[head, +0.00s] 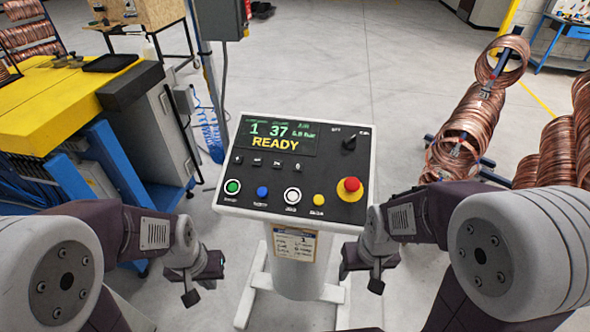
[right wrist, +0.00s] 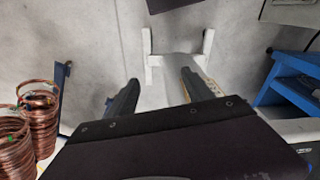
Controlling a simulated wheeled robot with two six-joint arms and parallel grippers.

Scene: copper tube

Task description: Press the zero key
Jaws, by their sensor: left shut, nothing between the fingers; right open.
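The control panel (head: 335,135) stands upright on a pedestal in the middle of the head view. Its screen (head: 277,137) reads "1", "37" and "READY". Along its lower edge are a green button (head: 232,187), a blue button (head: 262,191), a white button (head: 292,195) and a small yellow button (head: 319,200). Their labels are too small to read, so I cannot tell which is the zero key. My left gripper (head: 191,291) is shut and empty, below and left of the panel. My right gripper (head: 376,282) is open and empty, below and right of it; its fingers show in the right wrist view (right wrist: 160,94).
A red mushroom button (head: 351,186) sits at the panel's right, below a black rotary knob (head: 349,143). Small dark keys (head: 267,162) line up under the screen. Copper coils (head: 462,130) stand at right. A yellow-topped bench (head: 40,95) stands at left.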

